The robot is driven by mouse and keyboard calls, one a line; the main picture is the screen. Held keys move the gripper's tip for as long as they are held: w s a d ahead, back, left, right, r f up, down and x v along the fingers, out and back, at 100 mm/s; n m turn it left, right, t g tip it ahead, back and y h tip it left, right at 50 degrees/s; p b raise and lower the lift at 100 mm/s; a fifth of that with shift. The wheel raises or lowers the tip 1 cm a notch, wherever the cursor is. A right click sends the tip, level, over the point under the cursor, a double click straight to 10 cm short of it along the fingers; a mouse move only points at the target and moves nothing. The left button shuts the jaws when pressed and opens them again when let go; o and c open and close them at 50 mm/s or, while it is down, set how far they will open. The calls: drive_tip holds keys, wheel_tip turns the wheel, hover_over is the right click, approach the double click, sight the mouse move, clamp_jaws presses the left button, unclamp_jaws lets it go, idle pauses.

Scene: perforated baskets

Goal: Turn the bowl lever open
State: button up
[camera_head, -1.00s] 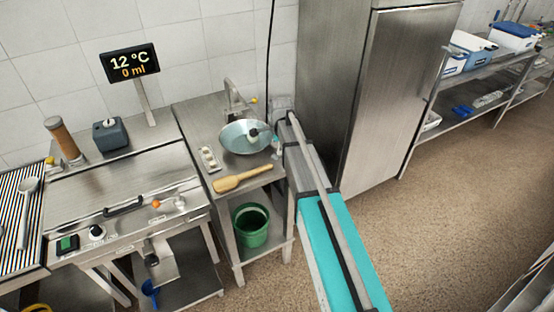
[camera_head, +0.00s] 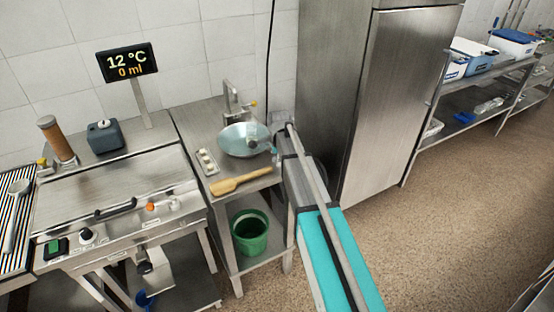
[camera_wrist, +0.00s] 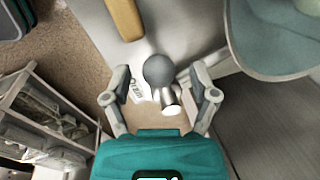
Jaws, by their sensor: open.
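The bowl lever (camera_wrist: 158,72) shows in the wrist view as a dark grey ball knob on a short shiny metal stub. My gripper (camera_wrist: 160,78) is open, with one finger on each side of the knob; I cannot tell if either finger touches it. The pale blue-grey bowl (camera_head: 243,139) sits on the steel side counter in the head view. Its rim also shows at the upper right of the wrist view (camera_wrist: 268,45). In the head view my arm hides most of the gripper and the lever cannot be made out clearly.
A wooden paddle (camera_head: 240,181) lies on the counter (camera_head: 190,125) in front of the bowl. A faucet (camera_head: 231,100) stands behind it. A green bucket (camera_head: 250,232) is on the shelf below. A display (camera_head: 126,61) reads 12 °C, 0 ml.

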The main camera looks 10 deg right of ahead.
clamp_jaws()
idle(0.4)
drive_tip(key=shift+a, duration=0.1)
